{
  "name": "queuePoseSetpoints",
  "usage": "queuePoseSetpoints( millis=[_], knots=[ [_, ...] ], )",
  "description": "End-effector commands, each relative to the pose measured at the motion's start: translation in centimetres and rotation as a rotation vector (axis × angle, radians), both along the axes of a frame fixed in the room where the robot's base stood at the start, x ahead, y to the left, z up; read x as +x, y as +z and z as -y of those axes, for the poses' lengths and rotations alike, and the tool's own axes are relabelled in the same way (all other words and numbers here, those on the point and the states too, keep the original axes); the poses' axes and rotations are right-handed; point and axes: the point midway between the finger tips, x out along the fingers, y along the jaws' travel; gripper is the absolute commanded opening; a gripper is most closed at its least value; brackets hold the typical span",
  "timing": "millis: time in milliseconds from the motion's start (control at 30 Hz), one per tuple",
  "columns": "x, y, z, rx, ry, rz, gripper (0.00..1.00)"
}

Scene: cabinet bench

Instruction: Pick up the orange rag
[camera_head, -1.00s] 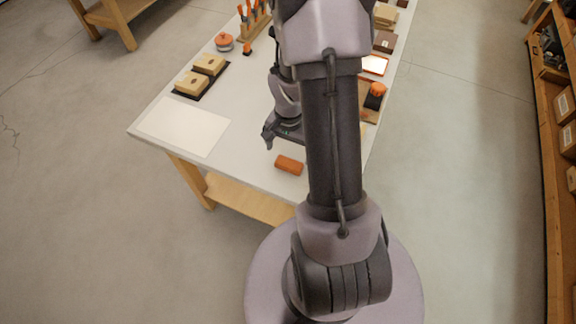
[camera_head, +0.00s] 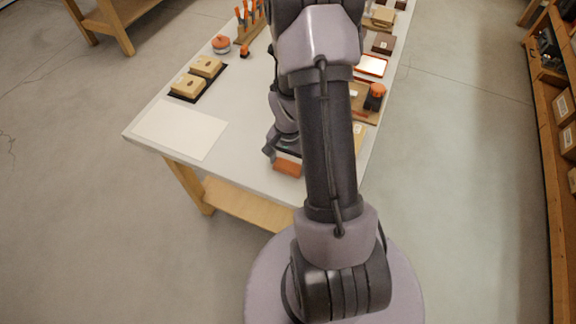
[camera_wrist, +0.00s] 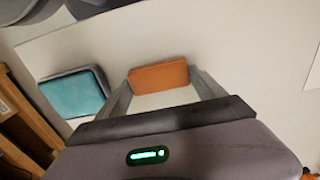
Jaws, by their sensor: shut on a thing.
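The orange rag (camera_head: 287,168) is a small folded block on the near end of the white table. It also shows in the wrist view (camera_wrist: 158,77), held between the two fingers. My gripper (camera_head: 285,154) is down at the rag with its fingers closed on the rag's two ends; the wrist view shows the fingertips (camera_wrist: 160,84) at either side of it. In the head view my arm hides part of the gripper. I cannot tell whether the rag is clear of the table top.
A teal pad in a grey-rimmed holder (camera_wrist: 75,93) lies left of the fingers in the wrist view. A white sheet (camera_head: 181,129) and two tan blocks on a dark tray (camera_head: 187,96) are at the left. A board with an orange-topped jar (camera_head: 376,91) is at the right.

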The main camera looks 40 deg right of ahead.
Motion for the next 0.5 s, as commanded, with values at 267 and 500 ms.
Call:
queuePoseSetpoints(
  millis=[267,500],
  knots=[
    [0.1,1.3,0.0,-0.001,0.001,0.002,0.41],
    [-0.8,3.9,0.8,0.000,-0.004,-0.001,0.41]
  ],
)
